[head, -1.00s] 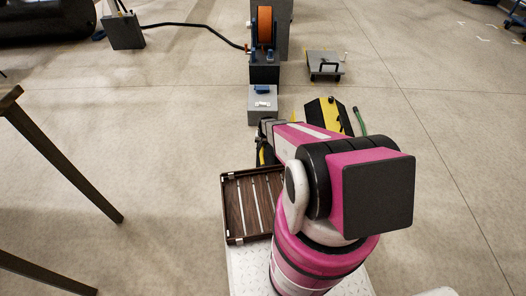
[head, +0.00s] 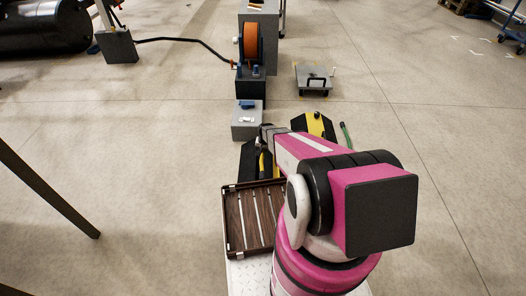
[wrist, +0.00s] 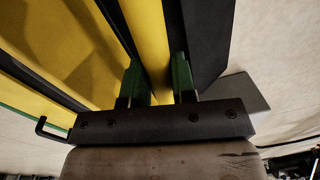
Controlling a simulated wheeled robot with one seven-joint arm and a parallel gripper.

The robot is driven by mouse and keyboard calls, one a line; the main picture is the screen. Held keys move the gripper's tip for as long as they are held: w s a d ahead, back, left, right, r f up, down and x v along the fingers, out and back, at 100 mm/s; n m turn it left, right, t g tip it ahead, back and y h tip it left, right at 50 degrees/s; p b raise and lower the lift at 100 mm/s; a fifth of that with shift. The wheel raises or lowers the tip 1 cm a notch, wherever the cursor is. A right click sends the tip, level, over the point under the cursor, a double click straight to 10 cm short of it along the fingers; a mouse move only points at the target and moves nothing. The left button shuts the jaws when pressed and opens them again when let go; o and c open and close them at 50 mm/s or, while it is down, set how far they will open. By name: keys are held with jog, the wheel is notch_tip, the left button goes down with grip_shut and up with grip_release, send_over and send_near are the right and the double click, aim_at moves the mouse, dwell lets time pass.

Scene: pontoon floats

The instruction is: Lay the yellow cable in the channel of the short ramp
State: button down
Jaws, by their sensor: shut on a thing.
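In the wrist view my gripper (wrist: 157,66) has its green finger pads on both sides of a thick yellow cable (wrist: 148,30) and is shut on it. Black-and-yellow ramp surfaces (wrist: 60,45) lie to the left of the fingers, and a black slab edge (wrist: 207,40) lies to the right. In the head view a bit of the yellow cable (head: 262,163) shows beside a black ramp piece (head: 248,160), left of my arm. Another black-and-yellow ramp (head: 314,125) stands beyond my arm. My arm hides the fingertips there; I cannot tell whether the cable sits in a channel.
A brown slatted tray (head: 227,222) sits on my base. A grey box (head: 246,122), an orange cable reel (head: 251,40) and a grey wheeled plate with a handle (head: 317,78) stand farther back. A table leg (head: 45,190) is at left.

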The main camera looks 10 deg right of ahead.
jog(key=shift+f, duration=4)
jog(key=shift+f, duration=2.95)
jog(key=c, duration=0.8)
grip_release()
jog(key=shift+c, duration=0.2)
notch_tip(320, 180, up, 11)
jog(key=shift+s+d+f, duration=0.15)
jog(key=shift+d, duration=0.25)
